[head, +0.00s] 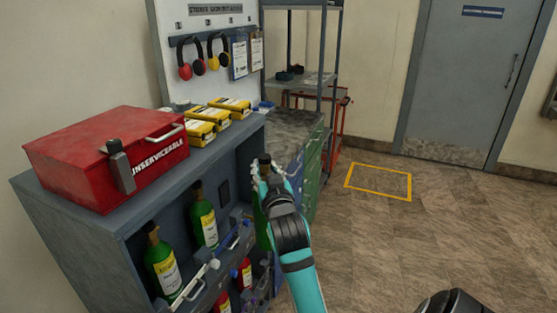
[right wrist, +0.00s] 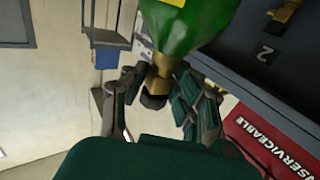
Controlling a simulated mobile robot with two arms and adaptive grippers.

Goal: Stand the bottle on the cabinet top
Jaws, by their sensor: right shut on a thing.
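My right gripper (head: 264,172) is shut on the neck of a green bottle (head: 261,228); the arm hides much of the bottle. In the right wrist view the fingers (right wrist: 160,85) close around the brass neck and dark cap of this bottle (right wrist: 185,22). The bottle is in front of the cabinet's right end, its cap near the level of the cabinet top. The grey-blue cabinet (head: 222,150) has a flat top. Its open front holds two more green bottles, one at the left (head: 162,265) and one in the middle (head: 204,218).
A red box (head: 90,160) marked UNSERVICEABLE takes up the top's left part, and several yellow boxes (head: 208,122) stand at its back. A bare strip lies in front of them. Red bottles (head: 245,272) are low in the cabinet. A green drawer unit (head: 312,165) stands behind.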

